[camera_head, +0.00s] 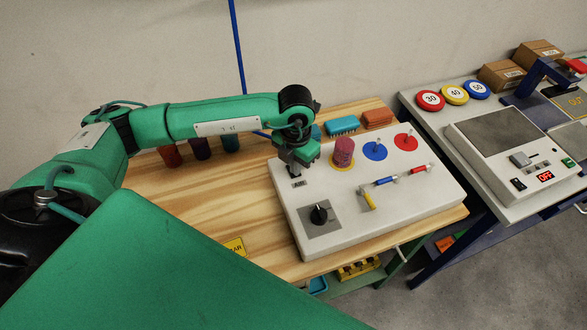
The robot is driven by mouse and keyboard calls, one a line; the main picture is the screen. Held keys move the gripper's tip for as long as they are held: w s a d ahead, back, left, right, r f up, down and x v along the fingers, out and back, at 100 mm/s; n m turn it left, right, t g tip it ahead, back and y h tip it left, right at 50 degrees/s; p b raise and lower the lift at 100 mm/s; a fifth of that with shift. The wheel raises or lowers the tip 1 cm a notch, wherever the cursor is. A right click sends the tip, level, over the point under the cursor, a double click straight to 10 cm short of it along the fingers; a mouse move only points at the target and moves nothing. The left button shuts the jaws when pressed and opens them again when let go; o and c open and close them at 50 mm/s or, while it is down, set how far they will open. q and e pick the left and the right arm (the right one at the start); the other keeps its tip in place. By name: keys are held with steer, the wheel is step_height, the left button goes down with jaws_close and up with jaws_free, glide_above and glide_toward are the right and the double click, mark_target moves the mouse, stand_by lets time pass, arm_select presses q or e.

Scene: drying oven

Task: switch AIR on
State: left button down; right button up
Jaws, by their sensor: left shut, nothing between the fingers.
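A white control panel (405,211) lies on the wooden table. Its small AIR label (298,184) is near the panel's left edge, just below my left gripper (294,170). The gripper is shut and points down at the panel's upper left corner. It hides whatever switch sits above the label, so I cannot see that switch's position or whether the fingertips touch it. A black rotary knob (319,214) on a grey plate is nearer the front. My right gripper is not in view.
The panel also bears a dark red cylinder (342,152) on a yellow disc, blue and red discs with pegs, and yellow, blue and red handles. Coloured cups (200,148) and brushes stand behind. A second bench with a device (516,150) reading OFF is at right.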

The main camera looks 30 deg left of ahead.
arm_select(q)
steer(key=shift+f, duration=0.3)
steer(key=shift+r, duration=0.15)
steer(key=shift+r+p, duration=0.35)
steer(key=shift+r, duration=0.5)
steer(key=shift+r+p, duration=0.9)
steer(key=shift+r, duration=1.65)
